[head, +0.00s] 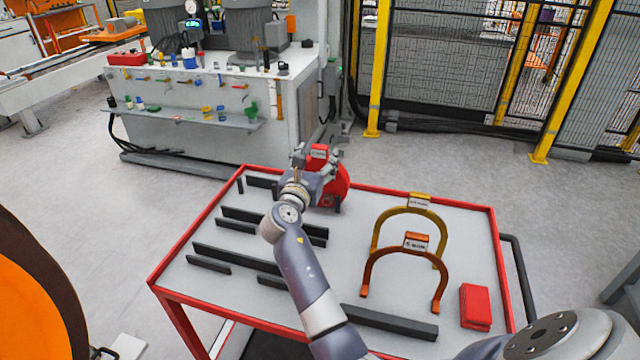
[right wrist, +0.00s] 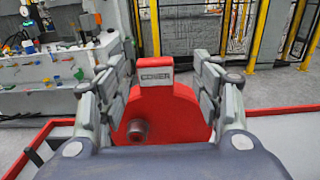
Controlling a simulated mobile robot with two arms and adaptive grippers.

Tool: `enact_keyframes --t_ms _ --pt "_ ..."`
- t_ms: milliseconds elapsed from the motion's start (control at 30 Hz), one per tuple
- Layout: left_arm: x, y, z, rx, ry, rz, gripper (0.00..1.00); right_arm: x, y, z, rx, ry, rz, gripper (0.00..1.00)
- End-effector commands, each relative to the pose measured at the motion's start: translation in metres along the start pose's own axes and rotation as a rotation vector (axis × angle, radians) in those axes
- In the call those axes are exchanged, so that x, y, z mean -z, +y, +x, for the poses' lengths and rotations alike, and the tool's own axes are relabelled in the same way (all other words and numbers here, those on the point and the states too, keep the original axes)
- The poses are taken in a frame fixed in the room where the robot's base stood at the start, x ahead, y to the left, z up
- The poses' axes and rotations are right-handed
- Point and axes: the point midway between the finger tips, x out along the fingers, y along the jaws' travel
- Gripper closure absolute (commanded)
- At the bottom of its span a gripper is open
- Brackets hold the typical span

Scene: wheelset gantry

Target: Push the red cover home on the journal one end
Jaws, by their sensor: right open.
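The red cover (head: 338,184) stands upright at the far part of the red-edged table (head: 480,235). In the right wrist view the cover (right wrist: 175,115) is a red disc with a labelled red block on top and a round grey knob or stub at its lower left. My right gripper (head: 317,166) is open around the cover's upper part. Its fingers stand on either side of the block in the right wrist view (right wrist: 163,78), with gaps visible beside the block. The cover's lower edge is hidden by my wrist. I cannot make out journal one. My left gripper is not in view.
An orange arch (head: 367,268) and a yellow arch (head: 376,230) stand on the table's right half. A red block (head: 475,306) lies at the front right. Several dark bars (head: 235,258) lie across the table. A grey workbench (head: 180,110) and fence (head: 450,70) stand beyond.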

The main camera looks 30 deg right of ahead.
Motion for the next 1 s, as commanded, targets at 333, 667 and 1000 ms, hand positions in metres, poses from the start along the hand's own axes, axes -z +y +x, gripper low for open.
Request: enact_keyframes --t_ms 333,667,1000 --pt "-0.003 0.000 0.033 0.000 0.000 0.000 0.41 -0.002 0.005 0.043 0.001 -0.001 0.002 0.40" --pt "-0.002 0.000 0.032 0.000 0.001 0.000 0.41 -0.004 0.006 0.046 0.000 -0.001 0.001 0.49" --pt "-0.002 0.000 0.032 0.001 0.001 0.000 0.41 -0.006 0.006 0.045 0.000 -0.004 0.002 1.00"
